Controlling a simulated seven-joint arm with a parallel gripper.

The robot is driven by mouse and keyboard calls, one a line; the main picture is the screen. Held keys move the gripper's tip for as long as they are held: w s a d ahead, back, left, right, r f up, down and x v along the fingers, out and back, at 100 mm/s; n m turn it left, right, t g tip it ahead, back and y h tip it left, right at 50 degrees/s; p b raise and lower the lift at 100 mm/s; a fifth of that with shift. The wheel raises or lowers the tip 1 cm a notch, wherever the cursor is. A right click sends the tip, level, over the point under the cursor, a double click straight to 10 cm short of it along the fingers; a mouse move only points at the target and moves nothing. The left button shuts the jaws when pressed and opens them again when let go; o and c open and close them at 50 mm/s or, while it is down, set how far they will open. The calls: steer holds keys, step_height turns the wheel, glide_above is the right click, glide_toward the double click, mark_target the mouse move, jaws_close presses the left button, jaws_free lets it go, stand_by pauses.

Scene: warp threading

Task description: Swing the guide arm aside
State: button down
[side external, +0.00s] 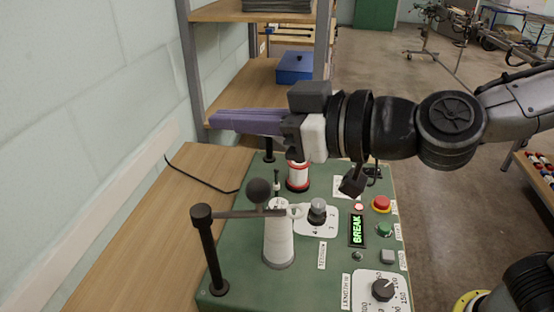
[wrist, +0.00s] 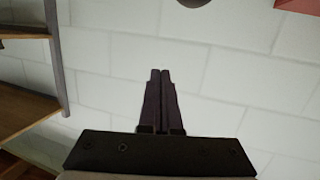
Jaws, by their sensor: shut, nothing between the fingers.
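The guide arm (side external: 240,214) is a thin dark bar on a black post (side external: 212,255) at the left of the green machine panel. The wrist view shows the shut fingertips (wrist: 160,75) against the pale block wall; the guide arm is not in that view.
The green panel (side external: 330,280) carries a red-and-white spool (side external: 298,176), dials, a lit BREAK display (side external: 357,229) and a red button (side external: 381,204). A shelf with a blue box (side external: 294,67) stands behind. The bench (side external: 150,245) at left is mostly clear, with a black cable.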

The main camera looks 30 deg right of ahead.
steer(key=w+d+f+m+g+y, duration=0.2)
steer(key=w+d+f+m+g, duration=0.1)
steer(key=w+f+g, duration=0.3)
steer(key=s+d+r+m+g+y, duration=0.1)
steer(key=s+d+r+g+y, duration=0.15)
steer(key=d+r+g, duration=0.35)
steer(key=s+d+r+m+g+y, duration=0.1)
steer(key=d+r+g+y, duration=0.2)
steer(key=d, duration=0.5)
step_height(320, 180, down, 9)
steer(key=s+x, duration=0.2)
steer(key=x, duration=1)
steer(key=shift+s+r+t+y, duration=0.2)
steer(key=shift+s+t+y, duration=0.15)
steer(key=shift+s, duration=0.1)
steer(key=shift+s, duration=0.15)
